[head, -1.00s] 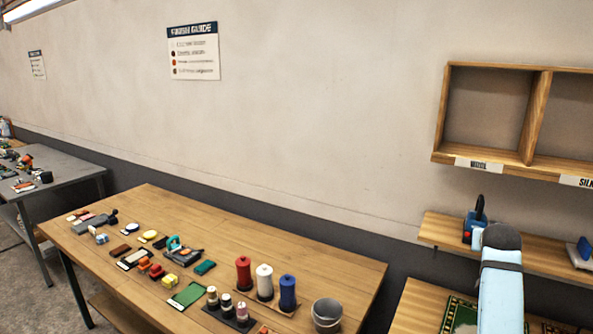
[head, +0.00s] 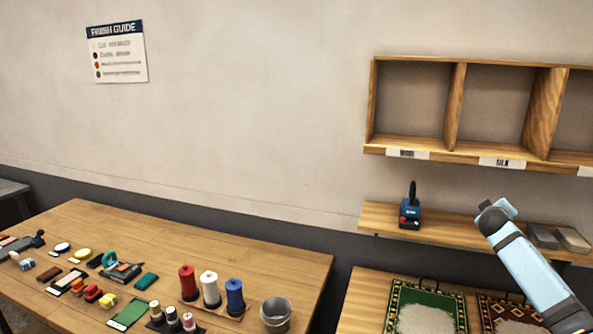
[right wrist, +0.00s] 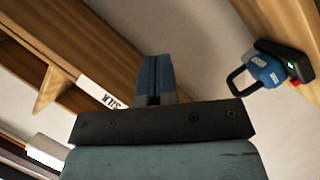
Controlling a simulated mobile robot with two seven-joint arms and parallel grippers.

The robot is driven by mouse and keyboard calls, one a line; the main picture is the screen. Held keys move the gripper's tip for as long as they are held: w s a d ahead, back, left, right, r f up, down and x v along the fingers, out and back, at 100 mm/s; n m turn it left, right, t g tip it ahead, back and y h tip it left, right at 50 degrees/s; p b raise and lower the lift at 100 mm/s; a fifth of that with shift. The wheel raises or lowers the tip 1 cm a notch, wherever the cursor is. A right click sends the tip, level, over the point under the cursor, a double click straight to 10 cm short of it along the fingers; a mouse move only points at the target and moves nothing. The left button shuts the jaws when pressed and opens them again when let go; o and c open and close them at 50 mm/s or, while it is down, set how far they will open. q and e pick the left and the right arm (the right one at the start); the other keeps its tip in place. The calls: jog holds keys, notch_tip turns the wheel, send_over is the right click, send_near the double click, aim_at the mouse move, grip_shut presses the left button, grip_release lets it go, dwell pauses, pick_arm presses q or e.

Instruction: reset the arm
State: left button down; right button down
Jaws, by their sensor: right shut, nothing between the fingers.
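My right arm comes in from the lower right of the head view, light blue with dark bands. Its gripper end (head: 494,212) is raised in front of the lower shelf, right of a blue device with a black handle. In the right wrist view the two blue fingers of the right gripper (right wrist: 154,75) are together with nothing between them. My left gripper is not in view.
The blue device (head: 410,211) stands on the lower shelf (head: 375,216); grey blocks (head: 543,236) lie at its right. The labelled cubbies (head: 455,150) hang above. Patterned rugs (head: 395,292) lie below. The left table (head: 250,250) holds spools, tools and a metal bucket (head: 275,313).

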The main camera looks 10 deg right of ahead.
jog(key=w+a+r+n+t+y, duration=0.3)
jog(key=w+a+r+t+y, duration=0.15)
jog(key=a+t+y, duration=0.2)
jog(key=s+a+f+n+g+y, duration=0.15)
jog(key=s+a+f, duration=0.25)
jog(key=a+f, duration=0.7)
jog(key=s+a+f+y, duration=0.3)
jog(key=s+a+f, duration=0.35)
jog(key=f, duration=0.75)
jog(key=s+a+f+m+g+y, duration=0.1)
jog(key=s+a+f+g+y, duration=0.1)
jog(key=s+a+f, duration=1.25)
jog(key=s+a+m+g, duration=0.1)
jog(key=s+a, duration=0.5)
jog(key=s, duration=0.3)
jog(key=s+a+f+m+g+y, duration=0.1)
jog(key=s+a, duration=0.5)
jog(key=s, duration=0.4)
jog(key=shift+a+f, duration=0.2)
